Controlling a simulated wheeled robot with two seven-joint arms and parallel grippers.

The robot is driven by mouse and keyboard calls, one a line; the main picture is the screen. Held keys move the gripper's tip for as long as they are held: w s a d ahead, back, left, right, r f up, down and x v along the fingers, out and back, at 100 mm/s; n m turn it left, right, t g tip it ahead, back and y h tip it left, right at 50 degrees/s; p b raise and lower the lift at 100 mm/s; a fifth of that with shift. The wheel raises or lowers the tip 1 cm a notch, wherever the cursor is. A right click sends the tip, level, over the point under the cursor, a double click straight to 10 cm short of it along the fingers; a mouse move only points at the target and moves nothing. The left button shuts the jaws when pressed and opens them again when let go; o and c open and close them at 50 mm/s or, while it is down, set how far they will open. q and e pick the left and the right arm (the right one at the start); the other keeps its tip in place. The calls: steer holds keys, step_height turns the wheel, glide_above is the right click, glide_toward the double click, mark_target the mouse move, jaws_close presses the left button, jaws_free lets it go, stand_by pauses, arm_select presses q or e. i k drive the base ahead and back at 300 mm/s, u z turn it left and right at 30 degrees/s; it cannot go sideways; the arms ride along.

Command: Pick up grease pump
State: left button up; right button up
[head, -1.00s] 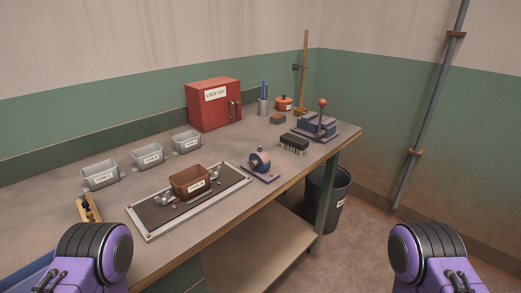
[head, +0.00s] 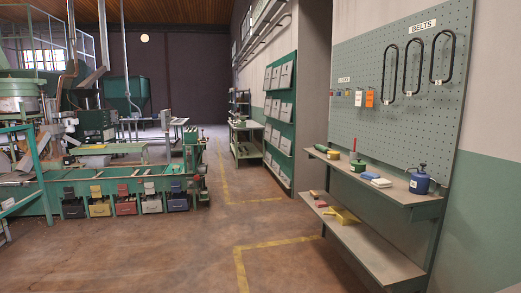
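A blue can (head: 419,184) with a dark pump-like top stands upright near the right end of the upper wall shelf (head: 398,193) in the head view. It looks like the grease pump, though no label can be read on it. Nothing touches it from the side that I can see. Neither of my grippers is in view.
The upper shelf also holds a green object (head: 358,165), a blue-and-white item (head: 370,176) and a white block (head: 381,183). A yellow object (head: 345,216) lies on the lower shelf (head: 375,250). Belts (head: 412,68) hang on the pegboard above. The floor (head: 180,245) in front is clear.

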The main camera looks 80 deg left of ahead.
mark_target(317, 147)
steer(key=u, duration=2.55)
steer(key=i, duration=0.85)
steer(key=u, duration=0.6)
steer(key=i, duration=3.35)
steer(key=z, duration=1.4)
steer(key=i, duration=0.75)
steer(key=z, duration=1)
